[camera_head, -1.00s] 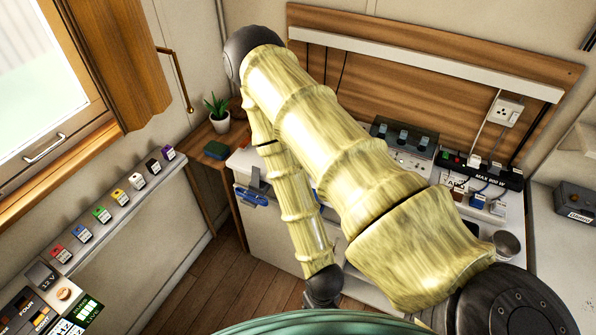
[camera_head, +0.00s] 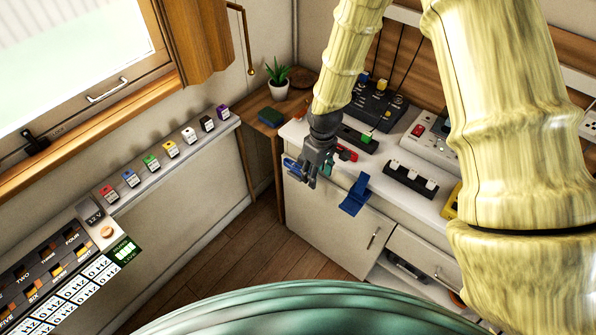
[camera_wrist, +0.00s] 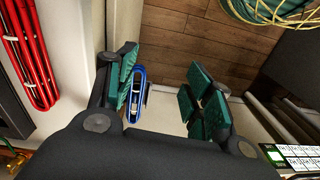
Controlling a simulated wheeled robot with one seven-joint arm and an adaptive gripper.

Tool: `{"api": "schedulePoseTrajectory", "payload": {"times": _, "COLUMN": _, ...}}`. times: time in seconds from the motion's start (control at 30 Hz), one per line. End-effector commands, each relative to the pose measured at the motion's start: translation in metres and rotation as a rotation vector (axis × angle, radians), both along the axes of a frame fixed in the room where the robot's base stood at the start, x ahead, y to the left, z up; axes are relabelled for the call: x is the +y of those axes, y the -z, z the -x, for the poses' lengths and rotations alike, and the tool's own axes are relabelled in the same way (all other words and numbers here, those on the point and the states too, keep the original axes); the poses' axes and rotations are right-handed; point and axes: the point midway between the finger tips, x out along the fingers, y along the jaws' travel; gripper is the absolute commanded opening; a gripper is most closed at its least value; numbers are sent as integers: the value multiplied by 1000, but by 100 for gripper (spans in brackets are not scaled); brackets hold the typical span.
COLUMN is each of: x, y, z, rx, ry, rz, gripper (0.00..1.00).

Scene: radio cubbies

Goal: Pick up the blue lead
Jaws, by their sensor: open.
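The blue lead (camera_wrist: 137,92) is a small coil. In the wrist view it lies between my open finger pads, close beside the left one. Part of it is hidden behind that pad. In the head view the blue lead (camera_head: 291,165) shows at the left of my gripper (camera_head: 314,168), by the front left corner of the white counter. My gripper also shows in the wrist view (camera_wrist: 166,88), with its green pads spread wide. I cannot tell whether a pad touches the lead.
A potted plant (camera_head: 278,82) stands behind on a wooden shelf. Wooden floor (camera_head: 262,252) is clear below.

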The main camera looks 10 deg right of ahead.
Motion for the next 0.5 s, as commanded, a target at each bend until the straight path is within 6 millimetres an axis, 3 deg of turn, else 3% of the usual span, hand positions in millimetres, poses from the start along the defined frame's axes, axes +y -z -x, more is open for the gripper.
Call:
{"api": "schedulePoseTrajectory", "payload": {"times": 0.1, "x": -2, "y": -29, "z": -26, "rx": -9, "ry": -54, "rz": 23, "gripper": 52}}
{"api": "schedulePoseTrajectory", "payload": {"times": 0.23, "x": -3, "y": -45, "z": -39, "rx": -9, "ry": -84, "rz": 39, "gripper": 52}}
{"api": "schedulePoseTrajectory", "payload": {"times": 0.33, "x": -3, "y": -44, "z": -41, "rx": -6, "ry": -92, "rz": 43, "gripper": 52}}
{"api": "schedulePoseTrajectory", "payload": {"times": 0.5, "x": -3, "y": -25, "z": -40, "rx": -4, "ry": -92, "rz": 44, "gripper": 52}}
